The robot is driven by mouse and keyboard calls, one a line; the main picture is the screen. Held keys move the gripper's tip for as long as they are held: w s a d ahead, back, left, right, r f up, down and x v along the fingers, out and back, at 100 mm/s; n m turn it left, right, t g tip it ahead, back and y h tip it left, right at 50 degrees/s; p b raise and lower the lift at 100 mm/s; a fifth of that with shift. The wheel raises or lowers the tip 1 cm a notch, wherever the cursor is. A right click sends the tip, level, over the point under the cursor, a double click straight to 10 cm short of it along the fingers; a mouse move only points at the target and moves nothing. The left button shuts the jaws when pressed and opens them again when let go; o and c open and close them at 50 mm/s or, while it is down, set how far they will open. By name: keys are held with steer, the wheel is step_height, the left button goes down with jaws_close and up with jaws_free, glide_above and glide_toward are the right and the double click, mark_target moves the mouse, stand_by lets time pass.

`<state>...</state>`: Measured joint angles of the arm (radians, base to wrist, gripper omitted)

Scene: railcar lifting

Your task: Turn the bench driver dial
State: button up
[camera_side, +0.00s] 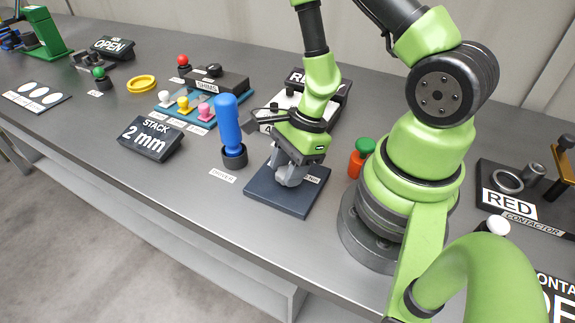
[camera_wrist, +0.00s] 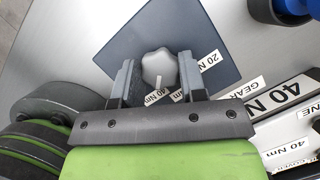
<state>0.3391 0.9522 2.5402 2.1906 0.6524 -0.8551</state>
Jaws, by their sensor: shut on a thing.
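The bench driver dial is a grey lobed knob (camera_wrist: 158,66) with a pale pointer mark, on a dark blue base plate (camera_side: 290,202). In the wrist view the plate (camera_wrist: 205,32) carries white labels around the knob, one reading 20 Nm and another 40 Nm. My gripper (camera_side: 288,176) points down over the plate, and its fingers are shut on the knob, one on each side. In the wrist view my gripper (camera_wrist: 157,72) has the knob between its fingertips. The pointer is toward the 40 Nm side.
A blue-handled driver (camera_side: 228,122) stands upright in a black holder just left of the plate. An orange bottle with a green cap (camera_side: 360,158) stands to the right. A STACK 2 mm sign (camera_side: 150,138) is further left.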

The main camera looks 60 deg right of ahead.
steer(key=shift+m, duration=0.5)
steer(key=o, duration=0.9)
